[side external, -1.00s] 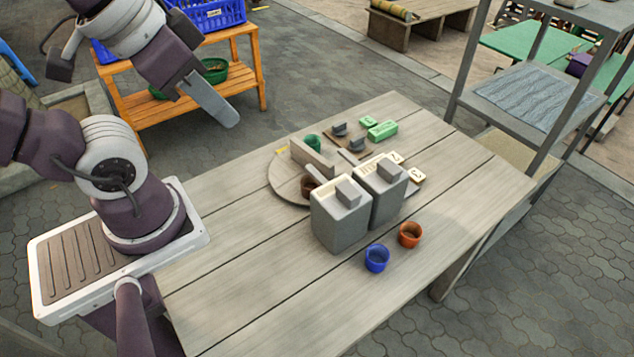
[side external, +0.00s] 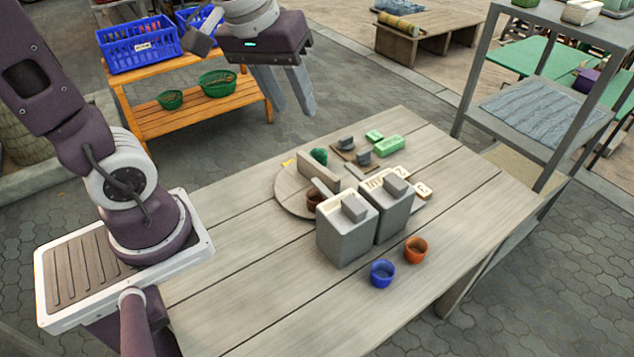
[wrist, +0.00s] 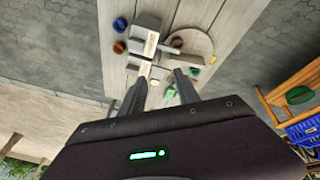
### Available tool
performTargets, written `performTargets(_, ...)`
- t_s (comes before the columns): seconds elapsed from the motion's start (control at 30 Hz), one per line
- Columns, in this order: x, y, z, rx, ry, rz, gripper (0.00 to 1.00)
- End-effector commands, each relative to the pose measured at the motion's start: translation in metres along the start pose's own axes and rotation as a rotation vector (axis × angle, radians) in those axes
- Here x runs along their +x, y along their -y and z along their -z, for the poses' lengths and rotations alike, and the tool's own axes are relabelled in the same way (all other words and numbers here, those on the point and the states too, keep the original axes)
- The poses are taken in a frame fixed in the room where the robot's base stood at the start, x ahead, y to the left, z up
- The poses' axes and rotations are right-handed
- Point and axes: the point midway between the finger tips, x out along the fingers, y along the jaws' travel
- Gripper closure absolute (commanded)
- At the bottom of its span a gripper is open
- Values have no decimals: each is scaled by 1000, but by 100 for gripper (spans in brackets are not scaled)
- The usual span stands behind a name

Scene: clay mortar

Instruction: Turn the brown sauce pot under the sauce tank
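A small brown pot (side external: 315,199) stands on the round wooden turntable (side external: 287,196), close behind the left grey tank (side external: 345,240) and partly hidden by it. A dark green pot (side external: 319,156) shows behind the upright divider board (side external: 319,171) on the turntable. A second grey tank (side external: 395,212) stands to the right of the first. I cannot tell which tank is the sauce tank. My gripper (side external: 291,110) is open and empty, high above and beyond the far table edge. The wrist view shows its two fingers apart (wrist: 160,77), with the turntable (wrist: 207,43) beyond them.
A blue cup (side external: 382,273) and an orange cup (side external: 416,249) stand in front of the tanks. Green blocks (side external: 388,146) and small grey pieces (side external: 363,158) lie behind. A grey shelf (side external: 540,110) stands at the right. The table's near left is clear.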

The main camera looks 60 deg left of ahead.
Motion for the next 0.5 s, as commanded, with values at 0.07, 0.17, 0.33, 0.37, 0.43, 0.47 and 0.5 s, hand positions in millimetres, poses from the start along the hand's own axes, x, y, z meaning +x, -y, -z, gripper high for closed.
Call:
performTargets(0.07,44,2,38,-224,63,47,62)
performTargets(0.17,113,16,78,-526,117,119,62)
performTargets(0.33,231,60,104,-953,160,248,62)
performTargets(0.37,246,67,104,-1005,163,266,62)
performTargets(0.43,272,79,102,-1092,165,298,62)
performTargets(0.47,279,83,102,-1118,164,306,62)
performTargets(0.5,286,86,100,-1141,164,314,62)
